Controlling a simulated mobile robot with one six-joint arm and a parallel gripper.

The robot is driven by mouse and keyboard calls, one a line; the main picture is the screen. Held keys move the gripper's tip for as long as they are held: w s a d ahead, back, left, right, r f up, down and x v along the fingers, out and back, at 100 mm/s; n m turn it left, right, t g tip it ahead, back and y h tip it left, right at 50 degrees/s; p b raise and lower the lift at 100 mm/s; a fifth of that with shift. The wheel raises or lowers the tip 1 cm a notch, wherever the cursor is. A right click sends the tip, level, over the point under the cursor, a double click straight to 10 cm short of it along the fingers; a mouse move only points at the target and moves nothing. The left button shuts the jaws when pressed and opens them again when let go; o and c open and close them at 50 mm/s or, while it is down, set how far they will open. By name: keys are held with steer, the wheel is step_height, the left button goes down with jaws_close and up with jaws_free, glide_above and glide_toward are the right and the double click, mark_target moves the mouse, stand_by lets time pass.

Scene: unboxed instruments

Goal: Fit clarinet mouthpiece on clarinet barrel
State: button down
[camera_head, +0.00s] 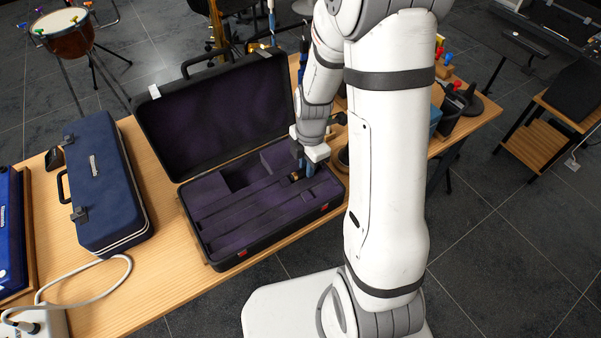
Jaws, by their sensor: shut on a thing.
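The open clarinet case (220,256) lies on the wooden table, its purple-lined lid raised at the back. My gripper (308,171) points down over the right end of the case's tray, its blue fingers low in or just above a compartment. It is shut on a small dark piece with a tan end (295,177) showing at the left of the fingers. This looks like the clarinet mouthpiece, but it is too small and covered to be sure. I cannot make out the clarinet barrel; dark parts blend into the purple lining, and my arm hides part of the right side.
A closed blue case (100,190) stands left of the open case, with a white cable (110,262) in front of it. Another blue case (12,235) is at the far left edge. Small items crowd the table behind my arm. Bare wood (165,262) shows at front left.

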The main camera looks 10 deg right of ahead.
steer(key=shift+w+r, duration=0.15)
steer(key=shift+r, duration=0.3)
stand_by(0.5)
steer(key=shift+r+p, duration=0.35)
steer(key=shift+p, duration=0.05)
steer(key=shift+r+p, duration=1.25)
steer(key=shift+r, duration=0.8)
